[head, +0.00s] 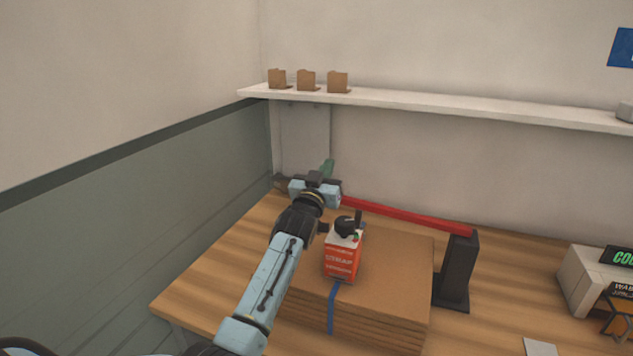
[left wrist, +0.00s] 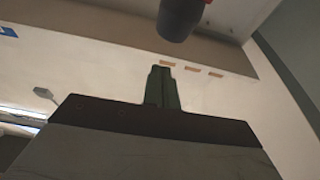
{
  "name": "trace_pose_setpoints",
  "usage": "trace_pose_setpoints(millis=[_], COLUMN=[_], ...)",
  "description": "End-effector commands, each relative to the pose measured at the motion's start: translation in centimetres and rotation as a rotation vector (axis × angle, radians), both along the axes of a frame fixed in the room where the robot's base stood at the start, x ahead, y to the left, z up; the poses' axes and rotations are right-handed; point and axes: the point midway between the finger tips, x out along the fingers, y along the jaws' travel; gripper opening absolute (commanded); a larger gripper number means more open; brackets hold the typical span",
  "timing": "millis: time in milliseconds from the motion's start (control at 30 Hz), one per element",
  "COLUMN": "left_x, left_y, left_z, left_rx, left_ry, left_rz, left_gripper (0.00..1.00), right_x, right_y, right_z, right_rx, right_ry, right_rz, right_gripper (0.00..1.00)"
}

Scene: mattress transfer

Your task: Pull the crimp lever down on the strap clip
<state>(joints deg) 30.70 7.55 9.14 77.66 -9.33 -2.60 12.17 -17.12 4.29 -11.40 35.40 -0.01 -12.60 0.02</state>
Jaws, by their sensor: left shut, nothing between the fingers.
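A long red lever (head: 410,215) runs from a dark post (head: 460,270) leftward to behind my left wrist. In the left wrist view a dark cylindrical grip (left wrist: 180,15) with a bit of red shows at the top edge, above my fingers and apart from them in the picture. My left gripper (head: 327,166) is shut and empty, its greenish fingers pointing up near the back wall; they also show in the left wrist view (left wrist: 162,85). A blue strap (head: 334,308) wraps the flat cardboard stack (head: 395,265). I cannot make out the strap clip clearly. My right gripper is out of view.
A shelf (head: 450,105) with small brown boxes (head: 306,80) runs above. A pale machine (head: 590,280) stands at right on the wooden table (head: 500,300).

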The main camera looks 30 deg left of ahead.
Motion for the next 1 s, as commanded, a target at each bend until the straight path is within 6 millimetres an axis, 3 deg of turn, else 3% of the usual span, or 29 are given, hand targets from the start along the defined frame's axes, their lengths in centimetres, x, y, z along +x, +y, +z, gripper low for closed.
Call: trace_pose_setpoints(millis=[33,300,500,700,1000], left_x=[-0.5,-5.6,-8.3,-9.4,-9.4], left_y=[-0.1,-1.2,-1.7,-1.9,-1.9], left_z=[0.4,-1.7,-2.4,-2.7,-2.7], left_rx=[0.0,-0.001,-0.001,-0.001,0.0], left_ry=[0.002,0.004,0.002,0.001,0.001], left_rz=[-0.001,-0.001,0.0,0.0,0.0], left_gripper=[0.0,0.0,0.0,0.0,0.0], right_x=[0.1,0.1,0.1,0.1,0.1], right_y=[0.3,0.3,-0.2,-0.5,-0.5], right_z=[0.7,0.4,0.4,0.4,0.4], right_rx=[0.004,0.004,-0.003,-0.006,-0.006], right_ry=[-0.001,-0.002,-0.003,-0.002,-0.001], right_rz=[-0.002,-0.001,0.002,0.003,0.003], right_gripper=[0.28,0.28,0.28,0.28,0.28])
